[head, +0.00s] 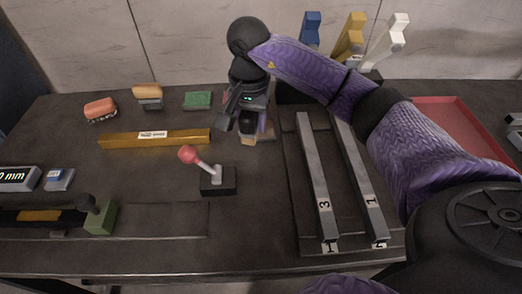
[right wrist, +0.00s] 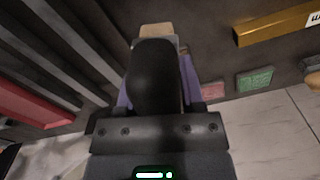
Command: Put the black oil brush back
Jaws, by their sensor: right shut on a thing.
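My right gripper (head: 238,118) is above the back middle of the table, pointing down, and is shut on the black oil brush. In the right wrist view the brush's rounded black handle (right wrist: 153,75) fills the middle, between the fingers. A tan end (right wrist: 158,30) shows beyond the handle, and also below the gripper in the head view (head: 249,141). Whether that end touches the table I cannot tell. My left gripper is not in view.
A joystick with a red knob (head: 188,154) stands in front of my gripper. A yellow bar (head: 130,140) lies left. Two grey rails (head: 316,180) lie right on a dark plate. Blue (head: 311,28), yellow and white handles stand behind. A red tray (head: 450,115) is at right.

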